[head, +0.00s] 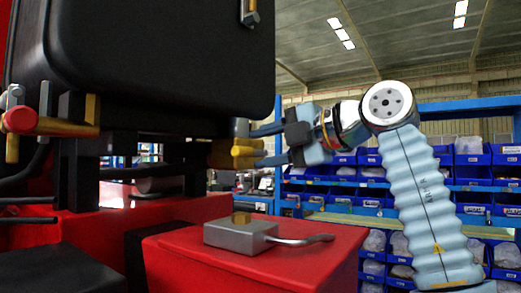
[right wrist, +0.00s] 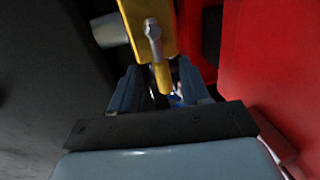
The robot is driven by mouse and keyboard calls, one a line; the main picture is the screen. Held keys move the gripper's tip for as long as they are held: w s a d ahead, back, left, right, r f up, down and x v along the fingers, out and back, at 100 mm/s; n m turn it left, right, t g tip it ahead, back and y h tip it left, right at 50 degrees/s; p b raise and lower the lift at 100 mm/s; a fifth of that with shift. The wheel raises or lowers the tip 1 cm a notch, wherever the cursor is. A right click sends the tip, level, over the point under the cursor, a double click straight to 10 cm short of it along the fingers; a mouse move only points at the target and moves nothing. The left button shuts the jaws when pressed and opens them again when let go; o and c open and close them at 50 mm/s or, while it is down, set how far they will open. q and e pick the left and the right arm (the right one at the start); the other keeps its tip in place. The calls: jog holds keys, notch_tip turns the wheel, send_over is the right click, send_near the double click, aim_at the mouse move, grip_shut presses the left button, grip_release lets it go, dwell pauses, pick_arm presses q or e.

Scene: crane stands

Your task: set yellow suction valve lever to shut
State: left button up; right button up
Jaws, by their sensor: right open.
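The yellow suction valve (head: 235,155) sits low under the right end of the black tank (head: 160,65). In the right wrist view its yellow body (right wrist: 133,12) is at the top, with a silver lever stem (right wrist: 153,35) ending in a yellow grip (right wrist: 162,77). My right gripper (head: 262,145) comes in from the right, level with the valve. In the right wrist view my right gripper (right wrist: 158,88) is open, its blue fingers on either side of the yellow grip, apparently not clamped on it. My left gripper is not in view.
A red stand (head: 310,240) is below, carrying a grey metal block with a bent handle (head: 240,236). A brass valve with a red end (head: 50,124) is at the far left. Racks of blue bins (head: 470,180) stand behind. In the wrist view a red wall (right wrist: 270,70) is close on the right.

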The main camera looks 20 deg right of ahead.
jog(key=v, duration=1.2)
jog(key=shift+p, duration=0.35)
